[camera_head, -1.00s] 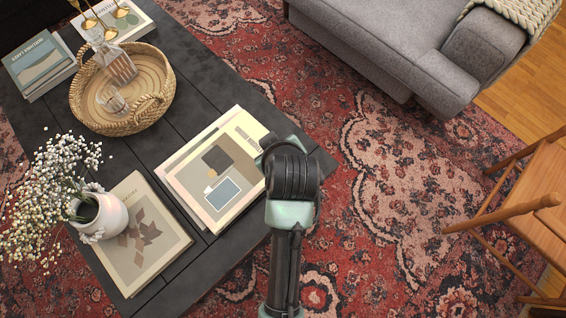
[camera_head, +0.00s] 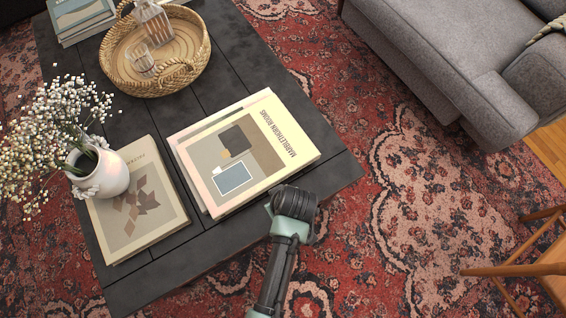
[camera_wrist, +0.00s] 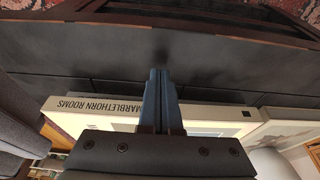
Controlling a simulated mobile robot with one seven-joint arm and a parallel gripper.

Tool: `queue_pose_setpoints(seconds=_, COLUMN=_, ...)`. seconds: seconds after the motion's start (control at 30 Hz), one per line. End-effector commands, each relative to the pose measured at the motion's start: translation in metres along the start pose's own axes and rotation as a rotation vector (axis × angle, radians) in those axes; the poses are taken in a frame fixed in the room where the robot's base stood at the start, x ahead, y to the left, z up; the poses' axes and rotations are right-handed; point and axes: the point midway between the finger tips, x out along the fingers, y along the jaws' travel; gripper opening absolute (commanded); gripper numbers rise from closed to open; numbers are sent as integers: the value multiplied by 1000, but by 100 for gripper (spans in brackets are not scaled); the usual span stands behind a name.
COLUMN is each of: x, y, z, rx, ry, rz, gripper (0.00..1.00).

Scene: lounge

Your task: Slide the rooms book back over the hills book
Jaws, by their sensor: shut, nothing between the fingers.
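The rooms book (camera_head: 262,145), cream with "Marblethorn Rooms" on its cover, lies on the dark table near its front right edge. Another book (camera_head: 187,177) shows as a thin pale strip under its left side; its title is hidden, so I cannot tell whether it is the hills book. In the wrist view, the rooms book's lettered spine (camera_wrist: 90,105) crosses behind my gripper (camera_wrist: 160,72). My gripper's fingers are together and empty; I cannot tell whether they touch the book. In the head view, my arm hides the fingers.
The dark table (camera_head: 235,80) also carries a beige book (camera_head: 160,225), a white flower vase (camera_head: 108,178), a round wicker tray (camera_head: 200,68) with glassware, and a book stack (camera_head: 80,18). A grey sofa (camera_head: 430,50) and wooden chair (camera_head: 535,255) stand right.

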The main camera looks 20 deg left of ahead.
Motion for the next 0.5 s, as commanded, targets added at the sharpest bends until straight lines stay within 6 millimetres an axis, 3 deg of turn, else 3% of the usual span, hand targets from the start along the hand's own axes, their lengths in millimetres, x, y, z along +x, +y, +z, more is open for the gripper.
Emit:
queue_pose_setpoints(seconds=0.2, x=6, y=1, z=-24, rx=-2, ry=2, rz=2, gripper=0)
queue_pose_setpoints(seconds=0.5, x=6, y=0, z=-28, rx=0, ry=1, rz=2, gripper=0)
